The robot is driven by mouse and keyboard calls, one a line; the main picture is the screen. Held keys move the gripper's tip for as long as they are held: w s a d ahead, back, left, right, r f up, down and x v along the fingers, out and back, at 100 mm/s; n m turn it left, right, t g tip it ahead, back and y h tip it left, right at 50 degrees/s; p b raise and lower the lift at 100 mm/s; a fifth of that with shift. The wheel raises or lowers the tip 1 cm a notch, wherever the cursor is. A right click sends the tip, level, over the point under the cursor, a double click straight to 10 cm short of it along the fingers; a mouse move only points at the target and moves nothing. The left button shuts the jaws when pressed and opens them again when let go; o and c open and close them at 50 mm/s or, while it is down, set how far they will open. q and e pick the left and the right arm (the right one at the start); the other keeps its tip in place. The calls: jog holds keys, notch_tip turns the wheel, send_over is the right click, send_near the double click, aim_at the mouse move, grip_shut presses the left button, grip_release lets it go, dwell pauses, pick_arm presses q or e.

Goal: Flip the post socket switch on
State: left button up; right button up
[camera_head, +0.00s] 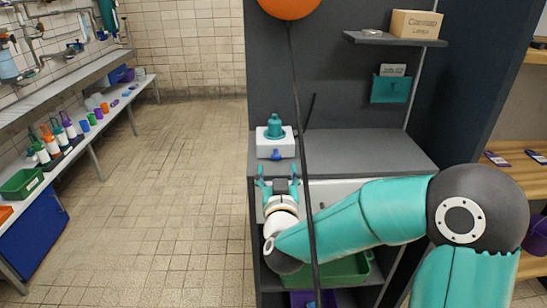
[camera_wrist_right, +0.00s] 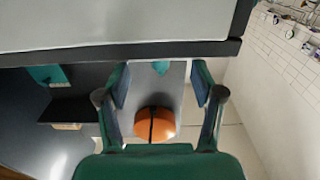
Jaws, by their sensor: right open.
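In the head view a white box-shaped socket (camera_head: 275,143) stands on the grey counter near its left front corner. A teal plug-like piece (camera_head: 274,127) sits on top of it. A small blue switch (camera_head: 277,155) is on its front face; its exact setting is too small to tell. My right gripper (camera_head: 278,173) is open and empty just in front of and below the socket, apart from the switch. In the right wrist view its two fingers (camera_wrist_right: 161,78) are spread, with a small teal shape (camera_wrist_right: 161,67) showing between them. My left gripper is not in view.
The grey counter (camera_head: 368,153) is clear right of the socket. A thin dark pole under an orange ball (camera_head: 290,7) crosses the head view just right of my gripper. A shelf (camera_head: 385,39) holds a cardboard box (camera_head: 416,24). A green bin (camera_head: 345,272) sits below.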

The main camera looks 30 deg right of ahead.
aim_at(276, 159)
jog(key=x, duration=0.5)
jog(key=shift+w, duration=0.1)
